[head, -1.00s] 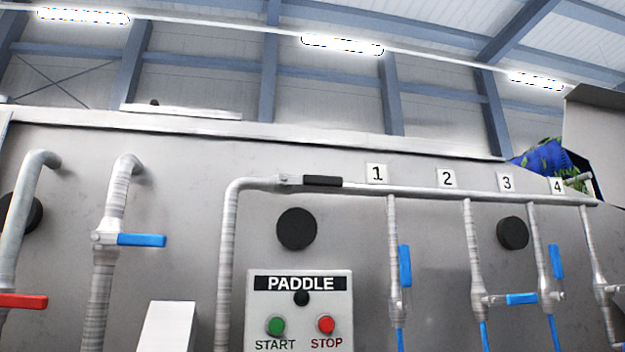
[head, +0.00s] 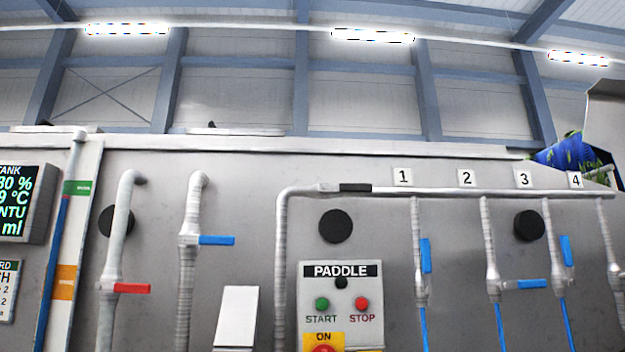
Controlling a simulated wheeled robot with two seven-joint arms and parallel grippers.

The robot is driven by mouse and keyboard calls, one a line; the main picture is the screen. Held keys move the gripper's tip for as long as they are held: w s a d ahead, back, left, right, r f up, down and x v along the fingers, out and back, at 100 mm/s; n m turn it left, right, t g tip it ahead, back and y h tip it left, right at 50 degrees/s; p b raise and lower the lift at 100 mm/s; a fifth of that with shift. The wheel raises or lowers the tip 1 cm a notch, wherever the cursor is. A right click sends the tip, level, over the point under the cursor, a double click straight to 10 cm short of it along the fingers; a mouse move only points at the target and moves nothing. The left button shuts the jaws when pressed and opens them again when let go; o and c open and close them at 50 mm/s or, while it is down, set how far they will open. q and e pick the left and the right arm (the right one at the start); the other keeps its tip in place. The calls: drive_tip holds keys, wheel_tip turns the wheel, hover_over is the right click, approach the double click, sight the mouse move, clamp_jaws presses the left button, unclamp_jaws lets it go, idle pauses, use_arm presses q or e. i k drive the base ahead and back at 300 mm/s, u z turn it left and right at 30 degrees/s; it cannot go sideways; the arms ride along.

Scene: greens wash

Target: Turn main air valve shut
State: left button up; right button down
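A pipe with a black lever handle (head: 355,188) runs along the top of the grey wall panel in the head view. The black handle lies in line with the horizontal pipe (head: 390,192), just left of the number 1 plate. No label on this valve is readable, so I cannot confirm that it is the main air valve. Other valves have a red handle (head: 132,288) and a blue handle (head: 216,240), both level across upright pipes at left. Neither of my grippers is in view.
Numbered branch pipes with blue handles (head: 426,256) hang at right; some handles are upright, one is level (head: 532,284). A PADDLE box (head: 341,300) with green and red buttons is at centre. A white box (head: 237,318) stands left of it. A display (head: 22,203) is far left.

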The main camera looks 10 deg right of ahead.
sight(323, 186)
drive_tip(key=u, duration=1.05)
drive_tip(key=i, duration=0.9)
drive_tip(key=z, duration=1.4)
